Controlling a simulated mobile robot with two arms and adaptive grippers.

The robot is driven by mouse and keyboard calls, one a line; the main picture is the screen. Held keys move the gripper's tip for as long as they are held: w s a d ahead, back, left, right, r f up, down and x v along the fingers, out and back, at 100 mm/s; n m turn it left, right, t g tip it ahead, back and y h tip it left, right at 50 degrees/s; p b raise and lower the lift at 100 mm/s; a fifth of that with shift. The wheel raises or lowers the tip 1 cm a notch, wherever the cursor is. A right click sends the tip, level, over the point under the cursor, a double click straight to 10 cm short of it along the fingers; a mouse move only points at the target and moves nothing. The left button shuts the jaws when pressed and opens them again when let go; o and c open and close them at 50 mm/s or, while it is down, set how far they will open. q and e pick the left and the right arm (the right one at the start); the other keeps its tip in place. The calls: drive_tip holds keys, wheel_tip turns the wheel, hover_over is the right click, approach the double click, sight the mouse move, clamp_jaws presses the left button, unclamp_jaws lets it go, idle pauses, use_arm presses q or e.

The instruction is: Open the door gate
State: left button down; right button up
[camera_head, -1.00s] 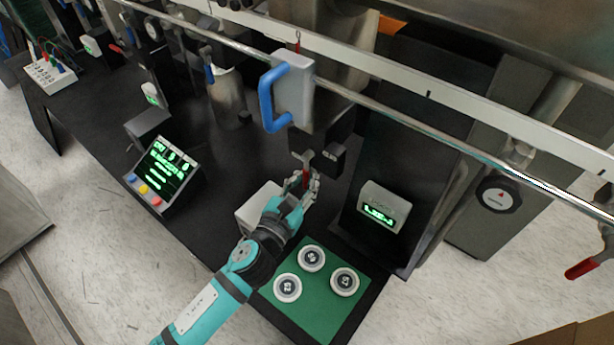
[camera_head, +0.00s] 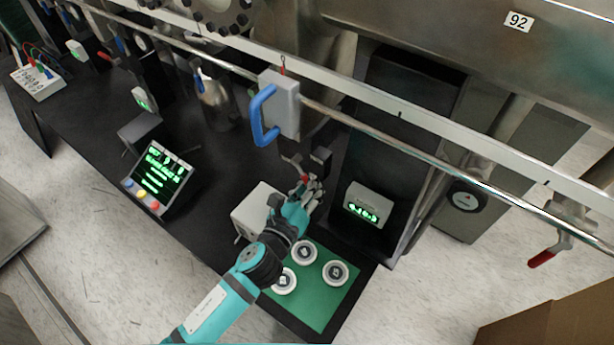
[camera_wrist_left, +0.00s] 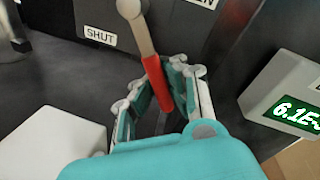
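The door gate's lever (camera_wrist_left: 157,82) has a pale metal arm and a red grip. In the wrist view it hangs down from its pivot, slanting slightly right, beside a "SHUT" label (camera_wrist_left: 100,36). A second label, ending in "EN" (camera_wrist_left: 205,3), is cut off at the top edge. My left gripper (camera_wrist_left: 163,85) has its fingers on either side of the red grip. A gap shows on the left side; contact on the right side cannot be told. In the head view the left gripper (camera_head: 308,184) is at the lever, largely covering it. My right gripper is not in view.
A white box (camera_head: 257,208) stands close beside my left wrist. A green-lit gauge (camera_head: 366,205) is to the right. A green mat (camera_head: 328,302) with three round white pieces lies below my forearm. A rail with a blue handle (camera_head: 262,115) crosses above.

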use_arm(q)
drive_tip(key=shift+s+d+f+n, duration=0.1)
drive_tip(key=shift+s+d+n, duration=0.05)
drive_tip(key=shift+n, duration=0.15)
drive_tip(key=c, duration=1.3)
unclamp_jaws()
drive_tip(key=shift+s+r, duration=0.2)
drive_tip(key=shift+w, duration=0.15)
drive_tip(key=v, duration=1.2)
